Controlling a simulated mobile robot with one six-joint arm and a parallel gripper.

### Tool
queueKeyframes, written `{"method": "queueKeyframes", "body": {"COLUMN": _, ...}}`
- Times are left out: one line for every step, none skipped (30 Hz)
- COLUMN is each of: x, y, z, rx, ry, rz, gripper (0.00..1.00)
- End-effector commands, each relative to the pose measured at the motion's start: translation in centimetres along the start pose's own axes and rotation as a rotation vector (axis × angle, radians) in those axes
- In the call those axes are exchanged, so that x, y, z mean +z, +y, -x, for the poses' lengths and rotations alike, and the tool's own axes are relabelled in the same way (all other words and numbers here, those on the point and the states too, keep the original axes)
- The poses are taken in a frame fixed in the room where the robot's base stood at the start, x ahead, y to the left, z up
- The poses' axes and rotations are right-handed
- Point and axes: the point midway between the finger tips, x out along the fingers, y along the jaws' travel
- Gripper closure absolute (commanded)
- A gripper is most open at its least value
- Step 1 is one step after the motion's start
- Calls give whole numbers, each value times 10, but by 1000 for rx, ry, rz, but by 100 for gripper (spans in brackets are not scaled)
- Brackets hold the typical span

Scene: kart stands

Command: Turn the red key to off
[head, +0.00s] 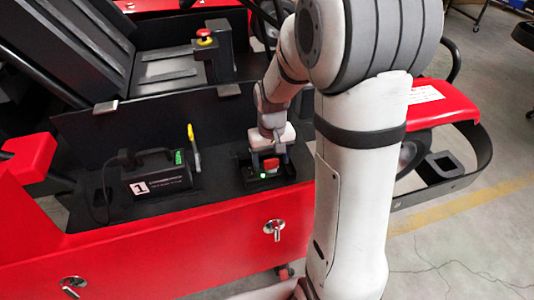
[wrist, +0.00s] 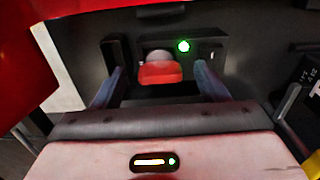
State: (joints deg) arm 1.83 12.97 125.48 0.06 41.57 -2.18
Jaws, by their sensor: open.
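The red key (wrist: 160,73) sits on a black switch box (wrist: 210,47) with a lit green light, in the upper middle of the wrist view. In the head view the red key (head: 271,164) shows just below my gripper (head: 268,158), and the black box (head: 285,180) lies on the kart's dark side tray. In the wrist view my gripper (wrist: 160,88) is open, one finger on each side of the key, with a gap to it on both sides. Whether the key's turn position is on or off is hard to read, but the green light is lit.
A black unit marked 1 (head: 158,178) and a yellow-handled tool (head: 194,145) lie left of the box. A red stop button (head: 204,36) stands behind. The kart's red side panel (head: 200,245) runs along the front. A black bumper loop (head: 440,180) is at right.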

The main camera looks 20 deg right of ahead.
Motion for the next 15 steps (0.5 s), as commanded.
{"method": "queueKeyframes", "body": {"x": 0, "y": 0, "z": 0, "rx": 0, "ry": 0, "rz": 0, "gripper": 33}}
{"method": "queueKeyframes", "body": {"x": 0, "y": 0, "z": 0, "rx": 0, "ry": 0, "rz": 0, "gripper": 33}}
{"method": "queueKeyframes", "body": {"x": 0, "y": 0, "z": 0, "rx": 0, "ry": 0, "rz": 0, "gripper": 33}}
{"method": "queueKeyframes", "body": {"x": 0, "y": 0, "z": 0, "rx": 0, "ry": 0, "rz": 0, "gripper": 33}}
{"method": "queueKeyframes", "body": {"x": 0, "y": 0, "z": 0, "rx": 0, "ry": 0, "rz": 0, "gripper": 33}}
{"method": "queueKeyframes", "body": {"x": 0, "y": 0, "z": 0, "rx": 0, "ry": 0, "rz": -1, "gripper": 36}}
{"method": "queueKeyframes", "body": {"x": 0, "y": 0, "z": 0, "rx": 0, "ry": 0, "rz": -1, "gripper": 38}}
{"method": "queueKeyframes", "body": {"x": 0, "y": 0, "z": 0, "rx": 0, "ry": 0, "rz": -1, "gripper": 41}}
{"method": "queueKeyframes", "body": {"x": 0, "y": 0, "z": 0, "rx": 0, "ry": 0, "rz": -1, "gripper": 44}}
{"method": "queueKeyframes", "body": {"x": 0, "y": 0, "z": 0, "rx": 0, "ry": 0, "rz": -1, "gripper": 47}}
{"method": "queueKeyframes", "body": {"x": 0, "y": 0, "z": 0, "rx": 0, "ry": 0, "rz": -1, "gripper": 49}}
{"method": "queueKeyframes", "body": {"x": 0, "y": 0, "z": 0, "rx": 0, "ry": 0, "rz": -1, "gripper": 52}}
{"method": "queueKeyframes", "body": {"x": 0, "y": 0, "z": 0, "rx": 0, "ry": 0, "rz": -1, "gripper": 55}}
{"method": "queueKeyframes", "body": {"x": 0, "y": 0, "z": 0, "rx": 0, "ry": 0, "rz": -1, "gripper": 57}}
{"method": "queueKeyframes", "body": {"x": 0, "y": 1, "z": 0, "rx": 0, "ry": 0, "rz": -1, "gripper": 61}}
